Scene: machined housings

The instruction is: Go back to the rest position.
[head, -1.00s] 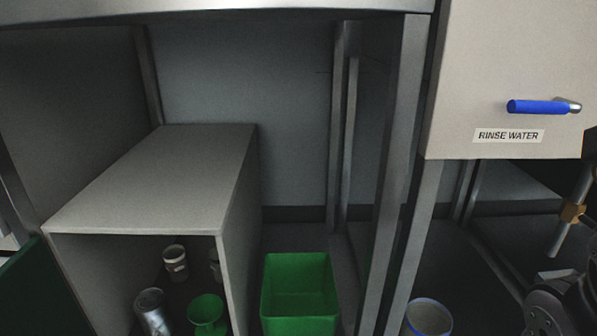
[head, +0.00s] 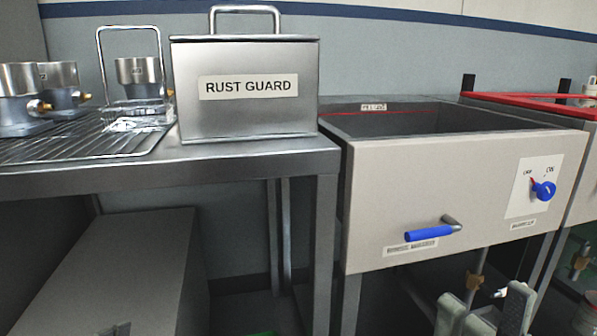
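My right gripper (head: 483,308) shows at the bottom right of the head view, below the front of the rinse tank. Its two pale grey fingers stand apart with nothing visible between them, so it is open. A small grey shape at the bottom edge, over the cabinet top, may be the tip of my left gripper. Too little of it shows to tell its state.
A steel box labelled RUST GUARD (head: 247,92) stands on the steel bench (head: 240,160). Left of it are a wire basket (head: 90,145) and several machined housings (head: 60,88). The rinse tank (head: 400,180) has a blue handle (head: 433,232). A grey cabinet (head: 120,265) stands below the bench.

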